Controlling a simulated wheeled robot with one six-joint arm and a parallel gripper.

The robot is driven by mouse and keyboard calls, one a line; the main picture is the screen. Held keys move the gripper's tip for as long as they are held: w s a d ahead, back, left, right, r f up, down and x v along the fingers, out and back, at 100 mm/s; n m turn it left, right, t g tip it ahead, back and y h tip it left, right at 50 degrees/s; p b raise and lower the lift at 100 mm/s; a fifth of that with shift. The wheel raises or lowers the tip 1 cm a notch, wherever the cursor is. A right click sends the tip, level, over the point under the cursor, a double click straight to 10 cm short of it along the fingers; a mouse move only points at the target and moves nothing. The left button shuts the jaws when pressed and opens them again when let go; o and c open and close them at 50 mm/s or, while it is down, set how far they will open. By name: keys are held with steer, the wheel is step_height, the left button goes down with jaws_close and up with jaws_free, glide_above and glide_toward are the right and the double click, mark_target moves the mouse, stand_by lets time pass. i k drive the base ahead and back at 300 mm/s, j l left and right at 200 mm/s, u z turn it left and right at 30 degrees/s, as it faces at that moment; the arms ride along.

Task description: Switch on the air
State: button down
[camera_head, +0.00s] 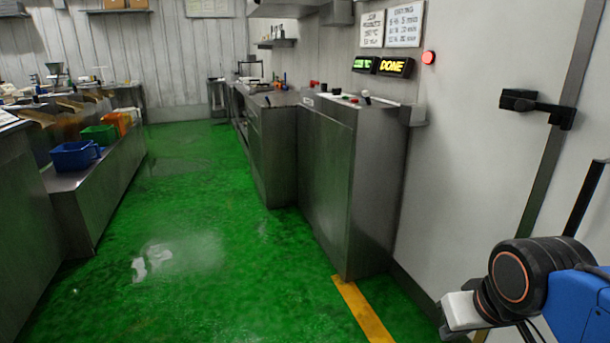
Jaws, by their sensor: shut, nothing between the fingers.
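No control in view is readably marked as the air switch. A steel cabinet (325,180) stands against the right wall with small controls on its sloped top. Among these are a red button (323,87) and a dark knob or lever (366,97); they are too small to tell their settings. My arm enters at the lower right, with a black joint and a blue link. A white part at its left end is cut near the lower edge. The fingers of my gripper are not visible.
A lit yellow "DONE" sign (395,67), a green display (365,64) and a red lamp (428,57) are on the right wall. A black bracket (535,106) sticks out further right. Blue (76,155) and green (100,135) bins stand left. The green floor (200,240) between is clear.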

mark_target(365, 93)
steer(key=i+j, duration=0.4)
steer(key=i, duration=0.2)
steer(key=i+j, duration=0.4)
steer(key=i, duration=0.25)
steer(key=i+j+z, duration=0.1)
steer(key=i+j, duration=0.3)
steer(key=i, duration=0.2)
